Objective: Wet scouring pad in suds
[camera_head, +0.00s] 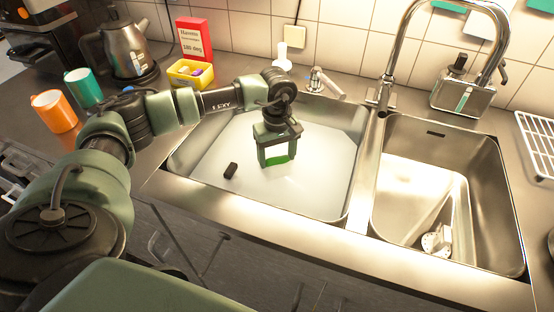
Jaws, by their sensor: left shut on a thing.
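The left sink basin (335,197) holds pale, whitish water, which I take to be the suds. My left gripper (276,156) is over the middle of this basin, pointing down. It is shut on a green scouring pad (279,160), whose bright green lower part shows between the fingers. I cannot tell whether the pad touches the water. My right gripper is not in view.
A small dark block (231,171) is in the left basin, left of the gripper. The right basin (488,205) holds a white round-ended item (437,241). The tall faucet (385,92) stands behind the divider. Mugs, a kettle (128,50) and a yellow container (184,76) stand at the left.

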